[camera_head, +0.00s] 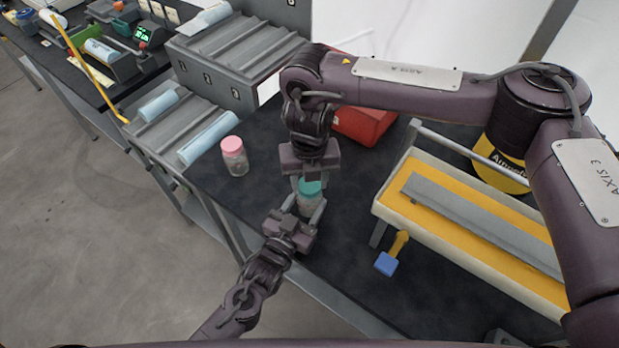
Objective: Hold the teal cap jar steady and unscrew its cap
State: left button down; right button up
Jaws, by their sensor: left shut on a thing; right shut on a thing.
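The teal cap jar stands upright on the dark tabletop in the middle of the head view, a clear jar body (307,205) under a teal cap (310,188). My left gripper (307,209) comes from below left and is shut around the jar body. My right gripper (309,184) comes down from above and is shut on the teal cap. The fingers hide parts of the jar and cap. The cap sits on top of the jar; I cannot tell whether it is loosened.
A pink-capped jar (234,158) stands to the left on the table (262,140). A red box (364,124) is behind my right arm.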

jog(key=n, duration=1.1)
jog(key=shift+r, duration=0.1)
jog(key=n, duration=1.1)
jog(key=shift+n, duration=0.3)
jog(key=shift+r, duration=0.15)
jog(key=shift+r, duration=0.95)
